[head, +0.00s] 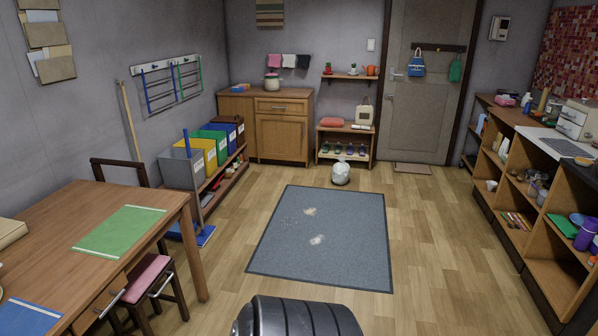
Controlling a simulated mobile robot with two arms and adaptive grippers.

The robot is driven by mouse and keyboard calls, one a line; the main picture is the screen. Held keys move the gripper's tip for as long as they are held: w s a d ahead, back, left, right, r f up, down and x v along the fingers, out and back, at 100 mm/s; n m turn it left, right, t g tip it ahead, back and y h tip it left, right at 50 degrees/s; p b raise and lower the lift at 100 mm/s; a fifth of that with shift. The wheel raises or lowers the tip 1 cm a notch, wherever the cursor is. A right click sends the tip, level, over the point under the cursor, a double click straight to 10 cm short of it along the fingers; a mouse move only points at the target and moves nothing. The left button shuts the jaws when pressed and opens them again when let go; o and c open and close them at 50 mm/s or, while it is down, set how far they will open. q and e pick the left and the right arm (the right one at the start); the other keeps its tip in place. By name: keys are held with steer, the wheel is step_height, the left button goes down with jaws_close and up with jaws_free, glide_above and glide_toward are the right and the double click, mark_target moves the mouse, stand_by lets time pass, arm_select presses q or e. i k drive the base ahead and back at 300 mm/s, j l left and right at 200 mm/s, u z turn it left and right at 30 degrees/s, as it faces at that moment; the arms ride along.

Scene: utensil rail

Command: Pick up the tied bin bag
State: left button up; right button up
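Neither of my grippers shows in the head view.
The grey rug (345,262) lies between me and the bag, with two pale patches of debris on it. A wooden table (165,195) and chair (150,285) stand at left. Open shelving (560,250) runs along the right. The shoe shelf (346,130) is behind the bag. Floor right of the rug is clear.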

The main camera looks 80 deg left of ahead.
mark_target(341, 173)
steer(key=u, duration=2.45)
steer(key=i+u, duration=0.4)
steer(key=i, duration=3.65)
steer(key=i+j, duration=0.15)
steer(key=i, duration=2.2)
